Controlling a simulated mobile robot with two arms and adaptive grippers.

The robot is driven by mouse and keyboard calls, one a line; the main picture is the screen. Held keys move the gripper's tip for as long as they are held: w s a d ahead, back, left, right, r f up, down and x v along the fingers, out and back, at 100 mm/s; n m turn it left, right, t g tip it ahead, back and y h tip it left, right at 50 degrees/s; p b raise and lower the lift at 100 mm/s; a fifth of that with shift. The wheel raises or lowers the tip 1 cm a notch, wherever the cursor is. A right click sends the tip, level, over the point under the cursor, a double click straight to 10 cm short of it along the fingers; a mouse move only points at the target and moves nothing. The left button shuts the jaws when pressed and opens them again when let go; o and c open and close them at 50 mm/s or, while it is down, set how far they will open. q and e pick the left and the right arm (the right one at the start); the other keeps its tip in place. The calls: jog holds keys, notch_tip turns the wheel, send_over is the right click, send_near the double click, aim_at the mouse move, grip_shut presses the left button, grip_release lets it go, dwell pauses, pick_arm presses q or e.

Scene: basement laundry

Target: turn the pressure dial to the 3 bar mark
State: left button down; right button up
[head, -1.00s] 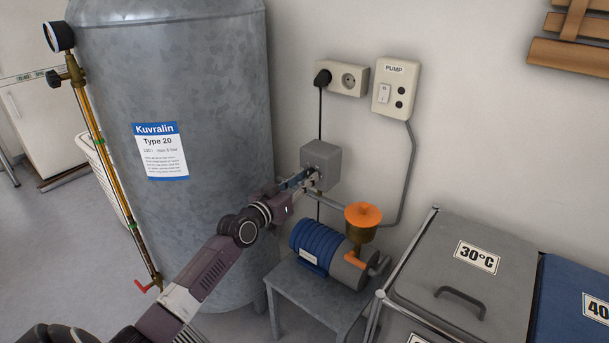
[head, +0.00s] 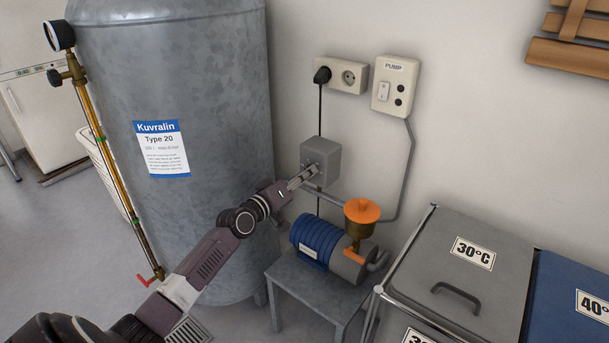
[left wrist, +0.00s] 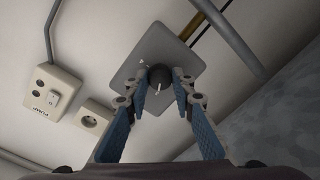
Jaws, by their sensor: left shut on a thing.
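The grey pressure switch box (head: 322,152) is fixed to the wall right of the tank. In the left wrist view its grey face (left wrist: 158,45) carries a dark round dial (left wrist: 160,75) with a white pointer line. My left gripper (head: 313,173) reaches the front of the box. In the left wrist view my gripper's fingers (left wrist: 160,84) lie on both sides of the dial, shut on it. In the head view the fingers hide the dial. The scale and the 3 bar mark cannot be read. My right gripper is not in view.
A large galvanized tank (head: 180,90) stands left of the box, close to my arm. A blue pump (head: 318,240) with an orange-topped funnel (head: 362,211) stands below on a grey stand. A pump switch (head: 395,86) and socket (head: 348,76) are above. Lidded bins (head: 460,265) stand at right.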

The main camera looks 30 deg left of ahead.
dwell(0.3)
pick_arm(q)
jog(key=c, duration=1.6)
grip_release()
jog(key=s, duration=1.2)
jog(key=shift+a+r, duration=0.3)
jog(key=shift+r, duration=0.05)
